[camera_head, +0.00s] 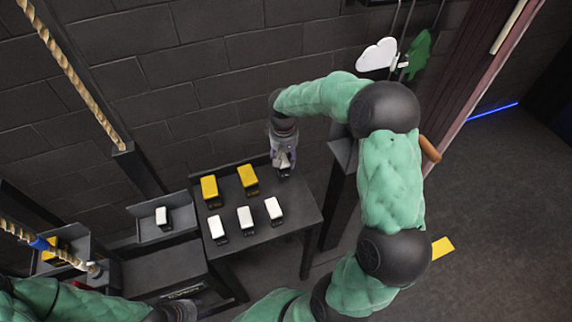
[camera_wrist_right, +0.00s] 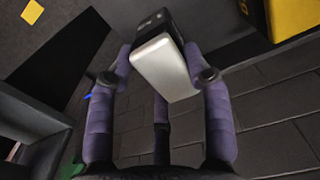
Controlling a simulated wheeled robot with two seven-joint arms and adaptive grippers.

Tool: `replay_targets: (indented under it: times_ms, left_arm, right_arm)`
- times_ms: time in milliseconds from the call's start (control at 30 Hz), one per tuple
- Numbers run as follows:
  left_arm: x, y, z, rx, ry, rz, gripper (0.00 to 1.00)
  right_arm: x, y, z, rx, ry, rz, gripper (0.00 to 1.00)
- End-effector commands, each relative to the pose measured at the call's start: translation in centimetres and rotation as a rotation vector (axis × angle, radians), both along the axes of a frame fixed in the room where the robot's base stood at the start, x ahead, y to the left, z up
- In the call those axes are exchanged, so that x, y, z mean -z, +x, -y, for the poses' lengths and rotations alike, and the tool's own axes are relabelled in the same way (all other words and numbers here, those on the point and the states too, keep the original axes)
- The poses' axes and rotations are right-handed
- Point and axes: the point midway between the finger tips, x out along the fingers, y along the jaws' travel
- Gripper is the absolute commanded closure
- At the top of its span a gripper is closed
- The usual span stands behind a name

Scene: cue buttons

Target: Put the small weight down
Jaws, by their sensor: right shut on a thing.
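My right gripper (camera_head: 283,163) is shut on a small weight with a white top and a black base. The weight (camera_wrist_right: 160,68) shows between the purple fingers in the right wrist view. In the head view it is at the back right corner of the dark table (camera_head: 262,240), mostly covered by the gripper. I cannot tell whether its base touches the table. Several other weights stand there: a front row of white ones (camera_head: 245,219) and two larger yellow ones (camera_head: 209,188) (camera_head: 248,177) behind. My left gripper (camera_head: 180,311) is at the bottom edge, its fingers unclear.
A shelf on the left holds a white weight (camera_head: 162,217); another holds a yellow one (camera_head: 52,249). Ropes (camera_head: 75,75) hang at the left. A brick wall stands close behind the table. White and green cloud-like shapes (camera_head: 378,54) are on the wall. The table's right front is bare.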

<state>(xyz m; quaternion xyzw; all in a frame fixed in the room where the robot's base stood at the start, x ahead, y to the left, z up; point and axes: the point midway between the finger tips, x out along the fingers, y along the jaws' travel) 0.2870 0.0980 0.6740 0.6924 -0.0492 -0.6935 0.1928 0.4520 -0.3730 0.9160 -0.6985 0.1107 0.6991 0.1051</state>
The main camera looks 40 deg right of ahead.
Motion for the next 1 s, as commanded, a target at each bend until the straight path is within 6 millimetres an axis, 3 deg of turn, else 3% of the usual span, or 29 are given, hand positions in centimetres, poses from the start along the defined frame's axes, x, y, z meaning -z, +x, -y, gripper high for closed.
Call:
replay_targets:
  times_ms: [133,367,800,833,900,1000]
  left_arm:
    - [0.4,0.0,0.0,0.000,0.000,0.000,0.60]
    - [1.1,0.0,0.0,0.000,0.000,0.000,0.60]
    - [1.3,0.0,0.0,0.000,0.000,0.000,0.60]
    - [1.3,0.0,0.0,0.000,0.000,0.000,0.60]
    - [1.2,0.0,0.0,0.000,0.000,0.000,0.60]
    - [1.2,0.0,0.0,0.000,0.000,0.000,0.60]
  right_arm:
    - [0.9,0.1,0.9,0.004,-0.001,0.003,1.00]
    - [3.6,0.1,0.8,0.002,-0.001,0.003,1.00]
    - [4.0,0.1,0.8,0.002,-0.001,0.004,1.00]
    - [4.2,0.0,0.7,0.001,0.000,-0.001,0.41]
    - [4.1,0.0,0.7,0.001,0.000,-0.001,0.26]
    - [4.1,0.0,0.7,0.001,0.000,-0.001,0.26]
